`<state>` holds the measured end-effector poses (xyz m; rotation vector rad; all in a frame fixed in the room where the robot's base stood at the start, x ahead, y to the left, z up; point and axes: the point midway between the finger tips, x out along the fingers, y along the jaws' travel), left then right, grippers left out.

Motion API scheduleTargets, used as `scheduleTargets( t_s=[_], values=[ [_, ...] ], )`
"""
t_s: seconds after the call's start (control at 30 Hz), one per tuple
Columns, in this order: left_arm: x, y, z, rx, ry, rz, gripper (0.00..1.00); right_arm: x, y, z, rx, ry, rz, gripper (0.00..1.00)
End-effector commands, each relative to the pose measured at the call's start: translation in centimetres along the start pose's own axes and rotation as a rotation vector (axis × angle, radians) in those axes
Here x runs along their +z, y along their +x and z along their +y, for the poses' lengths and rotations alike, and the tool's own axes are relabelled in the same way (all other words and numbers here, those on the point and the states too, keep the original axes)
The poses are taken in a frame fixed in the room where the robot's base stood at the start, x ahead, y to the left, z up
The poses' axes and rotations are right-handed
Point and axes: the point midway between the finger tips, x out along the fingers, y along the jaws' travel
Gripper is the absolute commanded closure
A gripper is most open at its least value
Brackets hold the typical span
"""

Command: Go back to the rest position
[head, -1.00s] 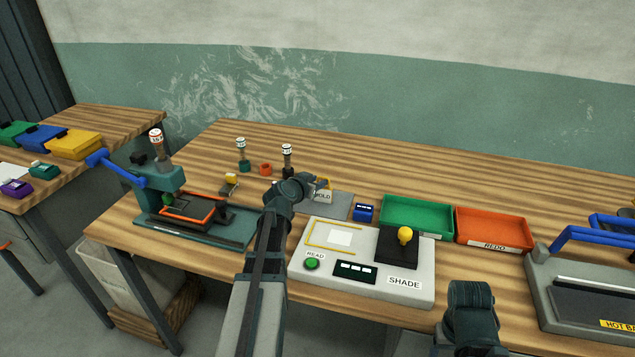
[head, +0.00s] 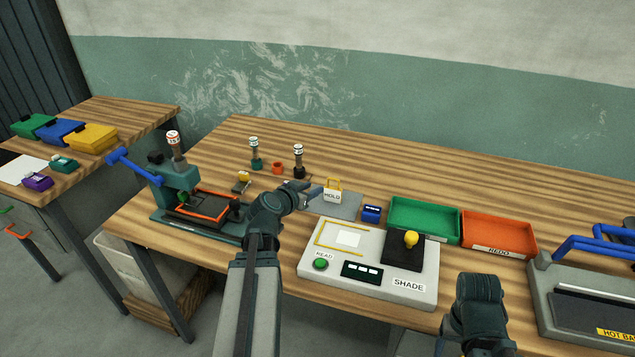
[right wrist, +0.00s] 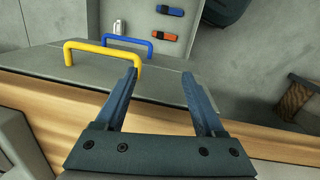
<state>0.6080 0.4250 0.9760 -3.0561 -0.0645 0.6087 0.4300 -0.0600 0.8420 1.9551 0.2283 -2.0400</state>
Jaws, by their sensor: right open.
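My left gripper (head: 313,191) reaches in over the bench, near the grey plate (head: 340,206) and the HOLD block with its yellow handle (head: 333,194). Its fingers are small and seen from behind, so I cannot tell whether they are apart; nothing held shows. My right arm (head: 478,310) is at the lower right of the head view, with its gripper out of sight there. In the right wrist view my right gripper (right wrist: 160,76) is open, with nothing between its fingers. A yellow handle (right wrist: 100,48) and a blue handle (right wrist: 128,40) lie beyond it.
The SHADE reader (head: 345,279) stands in front, between my arms. A green tray (head: 425,238) and a red REDO tray (head: 500,252) stand behind it. A teal press (head: 178,182) is at left and a grey hot bar machine (head: 590,315) at right. The back of the bench is largely clear.

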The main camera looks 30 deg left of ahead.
Motion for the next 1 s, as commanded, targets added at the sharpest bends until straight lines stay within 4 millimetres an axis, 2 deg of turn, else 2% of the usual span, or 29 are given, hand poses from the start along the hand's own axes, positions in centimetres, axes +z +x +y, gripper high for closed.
scheduleTargets(
  t_s=[0.13,0.67,0.77,1.0],
  values=[
    [0.0,-0.7,0.0,-0.001,0.000,0.000,0.62,0.0,-0.3,0.0,0.000,0.000,0.000,0.29],
    [-0.1,-0.7,0.0,0.000,0.000,0.000,0.62,0.0,-0.3,0.0,0.000,0.000,0.000,0.29],
    [-1.0,-1.1,0.0,0.000,0.000,0.000,0.62,0.1,-1.4,0.1,0.000,0.000,0.000,0.29],
    [-5.2,-2.8,-0.2,0.000,0.000,0.000,0.62,0.3,-5.8,0.6,0.000,0.000,0.000,0.29]
  ],
)
